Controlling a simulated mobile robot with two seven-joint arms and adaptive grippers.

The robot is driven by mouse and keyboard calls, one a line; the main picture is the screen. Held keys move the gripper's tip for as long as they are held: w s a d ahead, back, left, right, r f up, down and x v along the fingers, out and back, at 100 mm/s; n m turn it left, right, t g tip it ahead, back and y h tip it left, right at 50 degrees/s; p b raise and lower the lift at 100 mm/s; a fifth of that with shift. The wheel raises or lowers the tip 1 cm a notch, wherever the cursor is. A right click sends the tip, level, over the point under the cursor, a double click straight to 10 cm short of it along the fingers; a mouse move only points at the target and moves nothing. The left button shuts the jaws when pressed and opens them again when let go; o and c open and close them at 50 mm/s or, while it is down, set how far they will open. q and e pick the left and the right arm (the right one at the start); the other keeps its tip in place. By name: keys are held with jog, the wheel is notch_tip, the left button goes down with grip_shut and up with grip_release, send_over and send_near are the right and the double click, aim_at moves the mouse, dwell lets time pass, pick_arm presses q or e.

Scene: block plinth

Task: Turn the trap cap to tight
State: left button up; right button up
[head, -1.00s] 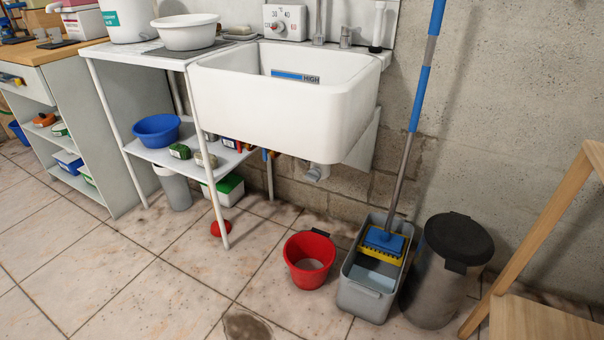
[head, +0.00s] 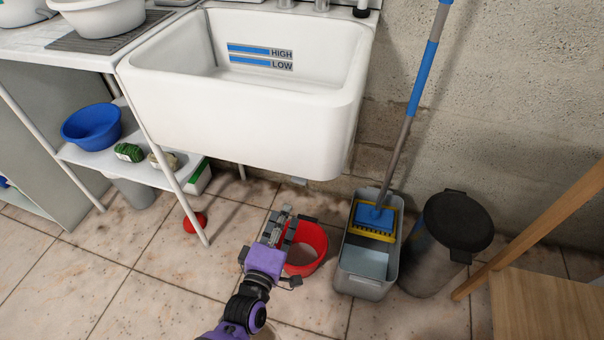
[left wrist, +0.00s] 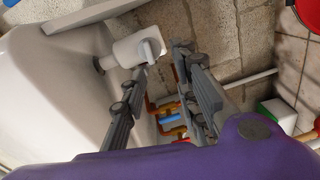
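In the left wrist view the white drain trap (left wrist: 125,52) comes out from the sink's underside. Its grey cap (left wrist: 150,49) with a raised grip faces my fingers. My left gripper (left wrist: 160,61) is open, with the cap just beyond and between its fingertips; I see no contact. In the head view my left gripper (head: 281,222) reaches up below the front of the white sink (head: 240,125), over the red bucket. Only a small bit of the trap (head: 299,181) shows there under the sink; the cap is hidden. My right gripper is not in view.
The red bucket (head: 308,252) stands under my left gripper. A grey mop bucket (head: 366,287) and a bin (head: 440,250) stand to its right. A shelf leg (head: 180,190) is to the left. Copper pipes (left wrist: 172,118) run along the wall behind the trap.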

aim_at(298, 183)
pick_arm(q)
jog(key=shift+n, duration=0.3)
jog(key=w, duration=0.1)
jog(key=w+d+r, duration=0.1)
jog(key=w, duration=0.1)
jog(key=w+d, duration=0.1)
jog(key=shift+w+d+r+b, duration=0.1)
jog(key=shift+w+r+b, duration=0.15)
jog(key=shift+w+b, duration=0.15)
jog(key=x, duration=0.3)
jog(key=shift+w+b, duration=0.25)
jog(key=shift+b, duration=0.15)
jog(key=shift+w+d, duration=0.15)
jog(key=shift+w, duration=0.3)
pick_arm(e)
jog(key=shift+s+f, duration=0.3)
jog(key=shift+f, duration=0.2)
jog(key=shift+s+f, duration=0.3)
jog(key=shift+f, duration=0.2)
pick_arm(q)
jog(key=shift+c, duration=0.3)
grip_shut()
